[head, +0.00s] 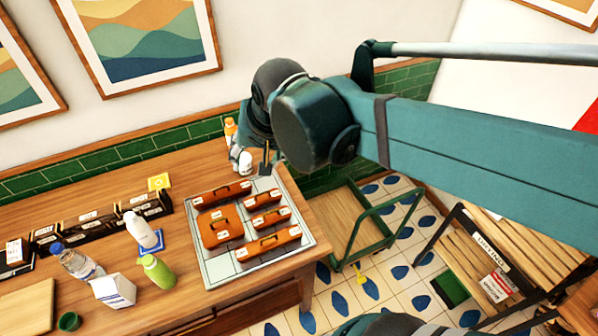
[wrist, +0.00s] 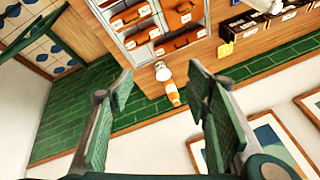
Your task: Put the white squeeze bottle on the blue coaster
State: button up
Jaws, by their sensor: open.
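The white squeeze bottle (head: 139,229) stands upright on the table in the head view, and its base appears to be on the blue coaster (head: 158,236). The coaster shows around the base; the rest is hidden under the bottle. A white shape (wrist: 270,5) at the top edge of the wrist view looks like the same bottle, cut off. My gripper (wrist: 160,84) is open and empty. In the head view my gripper (head: 254,160) is at the table's back right, well away from the bottle and coaster.
A green bottle (head: 157,271), water bottle (head: 77,262) and white carton (head: 113,290) stand near the coaster. A yellow coaster (head: 159,182) lies behind.

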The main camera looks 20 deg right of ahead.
jog(key=s+d+f+n+t, duration=0.1)
jog(key=s+d+n, duration=0.3)
jog(key=s+d, duration=0.3)
jog(key=shift+s+d+f+n+t+h, duration=0.15)
jog(key=shift+s+d+n+t+h, duration=0.15)
jog(key=shift+s+n+t+h, duration=0.1)
